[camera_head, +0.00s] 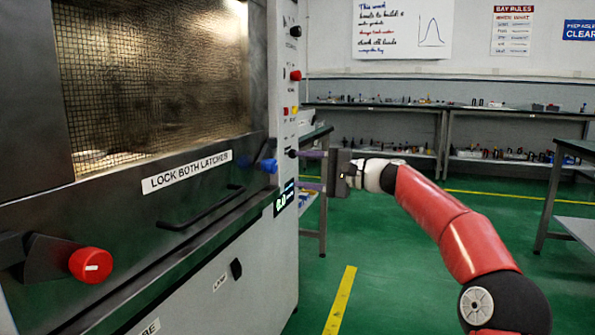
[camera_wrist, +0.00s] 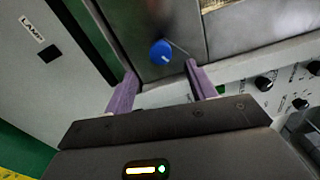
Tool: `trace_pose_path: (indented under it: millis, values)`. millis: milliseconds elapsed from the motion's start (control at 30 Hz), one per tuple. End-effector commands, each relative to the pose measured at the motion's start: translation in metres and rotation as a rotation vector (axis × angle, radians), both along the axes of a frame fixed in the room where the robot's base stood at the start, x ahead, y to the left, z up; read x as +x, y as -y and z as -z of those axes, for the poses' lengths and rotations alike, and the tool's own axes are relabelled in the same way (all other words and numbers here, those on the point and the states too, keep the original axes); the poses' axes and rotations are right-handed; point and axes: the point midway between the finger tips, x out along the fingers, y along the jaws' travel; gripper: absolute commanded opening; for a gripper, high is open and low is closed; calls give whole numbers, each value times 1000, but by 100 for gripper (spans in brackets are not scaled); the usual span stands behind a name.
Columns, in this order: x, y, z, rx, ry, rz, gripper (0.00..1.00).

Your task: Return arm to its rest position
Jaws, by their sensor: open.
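My red arm reaches in from the right in the head view. My gripper (camera_head: 312,170) is in front of the right edge of the microwave generator (camera_head: 240,235), its purple fingers pointing left toward the panel. In the wrist view my gripper (camera_wrist: 158,90) is open, with a wide empty gap between its two fingers. A blue knob (camera_wrist: 161,52) shows beyond the fingertips, apart from them. The same blue knob (camera_head: 268,165) sits on the door's lower right in the head view. A red knob (camera_head: 90,265) sits at the door's lower left.
A dark handle bar (camera_head: 200,208) runs below the "LOCK BOTH LATCHES" label (camera_head: 187,172). The control column (camera_head: 284,100) carries knobs and buttons. Shelves (camera_head: 440,125) line the back wall, and a table (camera_head: 575,190) stands at right. Green floor (camera_head: 390,270) is open between.

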Motion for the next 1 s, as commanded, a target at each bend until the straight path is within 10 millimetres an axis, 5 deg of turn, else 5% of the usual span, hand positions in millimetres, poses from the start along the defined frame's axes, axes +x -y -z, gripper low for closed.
trace_pose_path:
  millis: [233,367,533,667,867,1000]
  values:
    - [-1,-2,0,-5,0,-1,56]
    - [-17,-22,5,-99,5,-10,56]
    - [-73,-64,35,-425,28,-22,56]
    - [-127,-64,65,-710,59,-14,56]
    - [-215,-21,98,-1082,110,18,56]
    - [-281,25,117,-1293,141,37,56]
